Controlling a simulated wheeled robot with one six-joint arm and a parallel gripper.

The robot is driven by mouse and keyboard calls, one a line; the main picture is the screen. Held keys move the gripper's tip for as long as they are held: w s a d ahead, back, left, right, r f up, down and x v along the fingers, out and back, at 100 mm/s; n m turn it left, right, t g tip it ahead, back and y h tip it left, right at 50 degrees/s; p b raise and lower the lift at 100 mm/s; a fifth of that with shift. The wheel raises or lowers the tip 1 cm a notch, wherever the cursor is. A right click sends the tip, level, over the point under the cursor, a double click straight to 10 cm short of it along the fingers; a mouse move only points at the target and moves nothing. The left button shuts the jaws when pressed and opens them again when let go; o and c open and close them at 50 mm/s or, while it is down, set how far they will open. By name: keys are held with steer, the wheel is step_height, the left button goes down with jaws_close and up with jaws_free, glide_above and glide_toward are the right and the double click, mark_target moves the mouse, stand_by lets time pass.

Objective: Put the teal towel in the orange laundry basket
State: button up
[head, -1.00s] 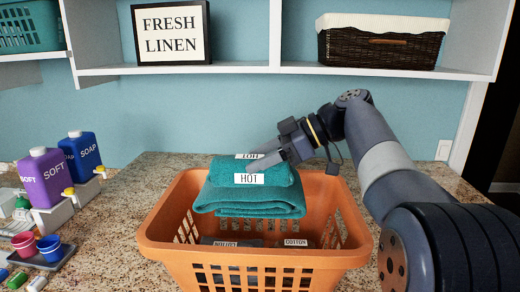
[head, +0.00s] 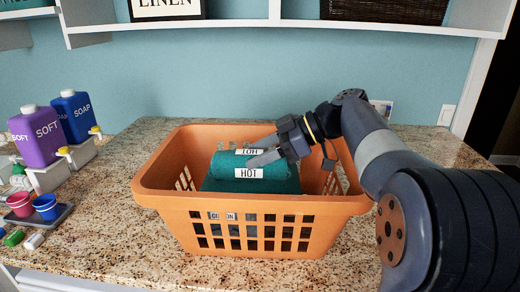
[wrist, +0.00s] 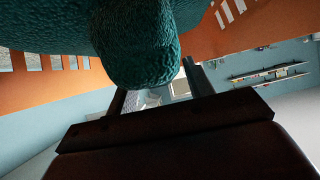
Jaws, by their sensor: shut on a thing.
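The teal towel (head: 250,184), folded with white HOT labels, is inside the orange laundry basket (head: 262,205), its top near rim height in the head view. My gripper (head: 266,150) reaches in from the right and is shut on the towel's upper fold. In the wrist view the teal towel (wrist: 135,45) fills the top, with a fold between the fingers, and the orange basket wall (wrist: 50,85) shows behind it. Whether the towel's underside rests on anything is hidden by the basket's front wall.
A purple SOFT bottle (head: 38,137) and a blue SOAP bottle (head: 76,122) stand at the left. Red and blue cups sit on a small dark tray (head: 62,214) in front of them. A shelf (head: 270,35) runs above. Granite counter (head: 105,230) is clear around the basket.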

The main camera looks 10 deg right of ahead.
steer(key=o, duration=1.6)
steer(key=b+v, duration=0.2)
steer(key=v, duration=0.9)
steer(key=shift+r+p, duration=3.65)
steer(key=shift+r, duration=2.25)
steer(key=shift+f, duration=0.1)
step_height(320, 180, down, 12)
steer(key=b, duration=0.6)
steer(key=shift+b, duration=0.4)
